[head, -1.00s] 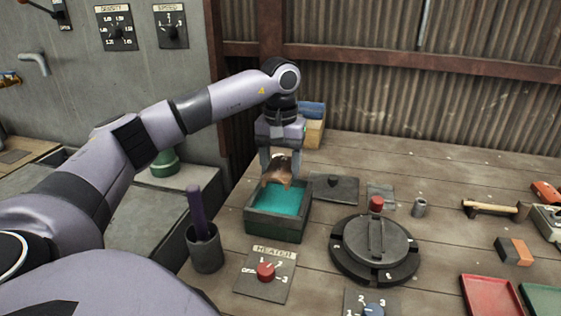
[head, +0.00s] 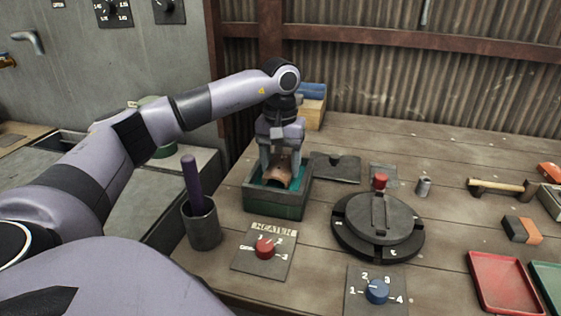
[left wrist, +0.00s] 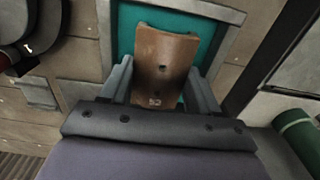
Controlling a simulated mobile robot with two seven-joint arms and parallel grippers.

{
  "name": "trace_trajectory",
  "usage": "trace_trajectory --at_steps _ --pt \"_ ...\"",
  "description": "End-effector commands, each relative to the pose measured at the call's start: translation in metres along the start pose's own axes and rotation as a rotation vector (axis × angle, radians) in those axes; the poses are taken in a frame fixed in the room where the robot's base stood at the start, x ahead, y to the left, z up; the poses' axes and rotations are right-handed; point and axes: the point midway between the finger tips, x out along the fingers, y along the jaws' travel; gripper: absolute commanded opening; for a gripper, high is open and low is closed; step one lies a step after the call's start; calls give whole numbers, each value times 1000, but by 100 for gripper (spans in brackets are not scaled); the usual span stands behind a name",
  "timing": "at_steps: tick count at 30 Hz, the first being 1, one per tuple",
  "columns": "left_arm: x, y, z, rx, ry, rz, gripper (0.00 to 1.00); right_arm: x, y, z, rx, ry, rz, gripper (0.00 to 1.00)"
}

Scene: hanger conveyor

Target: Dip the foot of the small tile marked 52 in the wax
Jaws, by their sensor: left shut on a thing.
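My left gripper (head: 281,160) is shut on the small brown curved tile (head: 278,174), gripping it by its side edges. In the left wrist view the tile (left wrist: 165,62) shows the mark 52 near the end closest to the gripper (left wrist: 162,88). The tile's far end is down inside the dark green wax tank (head: 277,206), over the teal wax (left wrist: 207,32). I cannot tell exactly how deep the foot is in the wax. My right gripper is not in view.
A heater dial plate (head: 265,250) and a cup with a purple stick (head: 202,224) stand in front of the tank. A dark round turntable (head: 378,228) is to the right. A dark flat plate (head: 336,167) lies beside the tank.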

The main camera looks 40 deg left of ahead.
Motion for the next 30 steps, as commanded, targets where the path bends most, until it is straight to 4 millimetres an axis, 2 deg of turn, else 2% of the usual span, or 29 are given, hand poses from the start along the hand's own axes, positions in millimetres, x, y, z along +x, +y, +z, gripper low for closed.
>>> trace_trajectory --at_steps 30 --pt "8 0 0 0 1 1 28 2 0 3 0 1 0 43"
